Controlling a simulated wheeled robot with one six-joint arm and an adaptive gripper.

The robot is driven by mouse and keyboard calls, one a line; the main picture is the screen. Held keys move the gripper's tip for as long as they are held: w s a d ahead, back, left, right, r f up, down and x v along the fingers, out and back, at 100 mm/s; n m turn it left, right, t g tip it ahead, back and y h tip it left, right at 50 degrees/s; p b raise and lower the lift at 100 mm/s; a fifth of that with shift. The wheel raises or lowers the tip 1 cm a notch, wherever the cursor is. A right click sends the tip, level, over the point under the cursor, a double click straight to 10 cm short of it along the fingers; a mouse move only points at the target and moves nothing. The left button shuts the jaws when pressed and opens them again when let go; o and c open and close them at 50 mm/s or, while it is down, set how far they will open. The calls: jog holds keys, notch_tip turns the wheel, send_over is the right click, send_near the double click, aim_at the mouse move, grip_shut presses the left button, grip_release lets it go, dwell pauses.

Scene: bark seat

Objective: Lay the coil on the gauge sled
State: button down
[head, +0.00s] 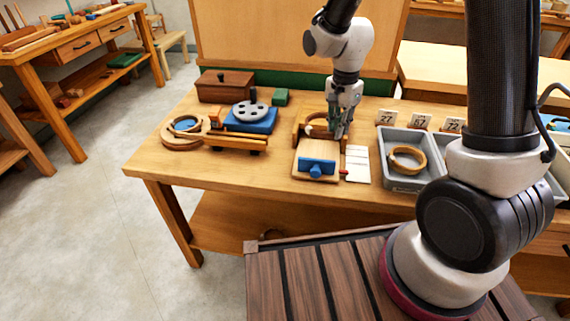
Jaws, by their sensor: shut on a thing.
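My gripper (339,127) points down over the middle of the table, its fingers closed at the edge of a tan ring-shaped coil (317,126). The coil is partly hidden by the fingers and by wooden parts around it. It is at the back end of a light wooden sled-like fixture (303,168) with a blue block and knob at its front, which I take for the gauge sled. I cannot tell whether the coil touches the fixture or is held just above it.
A grey bin (396,180) at right holds another tan coil (408,159). A white ruled card (357,165) lies beside the fixture. At left are a blue block with a grey disc (250,113), round wooden pieces and a brown box (225,86).

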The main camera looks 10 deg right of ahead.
aim_at(331, 155)
jog(key=shift+s+a+f+n, duration=0.2)
jog(key=shift+a+n, duration=0.2)
jog(key=shift+a, duration=0.15)
jog(key=shift+w+f, duration=0.1)
jog(key=shift+f, duration=0.25)
notch_tip(331, 155, down, 9)
jog(key=shift+f, duration=0.1)
jog(key=shift+f, duration=0.15)
jog(key=c, duration=1.5)
grip_release()
jog(key=shift+w, duration=0.1)
jog(key=shift+o, duration=0.2)
